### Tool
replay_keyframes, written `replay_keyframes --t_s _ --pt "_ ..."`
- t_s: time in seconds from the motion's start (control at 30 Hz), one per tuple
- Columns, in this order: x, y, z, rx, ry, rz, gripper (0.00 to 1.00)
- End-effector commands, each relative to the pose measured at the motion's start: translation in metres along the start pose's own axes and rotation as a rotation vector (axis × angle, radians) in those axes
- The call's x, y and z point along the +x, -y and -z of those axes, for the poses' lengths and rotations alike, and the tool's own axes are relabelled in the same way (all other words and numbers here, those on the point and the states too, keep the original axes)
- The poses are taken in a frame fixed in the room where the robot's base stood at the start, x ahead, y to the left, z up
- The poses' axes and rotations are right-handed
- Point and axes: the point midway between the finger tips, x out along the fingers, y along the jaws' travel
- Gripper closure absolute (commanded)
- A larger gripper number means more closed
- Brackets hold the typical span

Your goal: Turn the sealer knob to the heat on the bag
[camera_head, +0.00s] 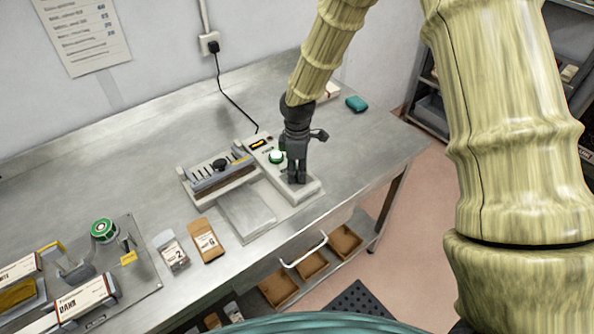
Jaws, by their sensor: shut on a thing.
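The sealer (310,192) is a pale grey machine on the steel bench, with a ribbed sealing bar (222,176) at its left. Its panel has a small orange-lit display (258,143) and a green button (276,157). My gripper (297,178) points down onto the right part of the panel and is shut at the knob's place; the knob itself is hidden by the fingers. Two small bags lie in front of the sealer: a brown one (208,248) with a label that seems to read 6, and a greyish one (173,259) whose label reads 2.
A metal tray (148,280) at the left holds boxes and a green-topped round item (104,229). A teal object (356,103) lies behind my gripper. A cord runs to a wall socket (210,43). Brown bins (278,288) sit below the bench's front edge. Bench right of the sealer is clear.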

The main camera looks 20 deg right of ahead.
Motion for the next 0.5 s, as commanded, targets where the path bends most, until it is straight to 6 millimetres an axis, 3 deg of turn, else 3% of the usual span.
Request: replay_keyframes --t_s 0.03,0.13,0.17,0.5 --pt "-0.0014 -0.0015 0.0006 0.000 -0.002 -0.003 0.67" --pt "-0.0012 -0.0013 0.0005 0.000 -0.002 -0.003 0.49" --pt "-0.0011 -0.0012 0.0005 0.000 -0.001 -0.003 0.47" --pt "-0.0021 -0.0007 0.0001 0.000 -0.001 -0.002 0.47"
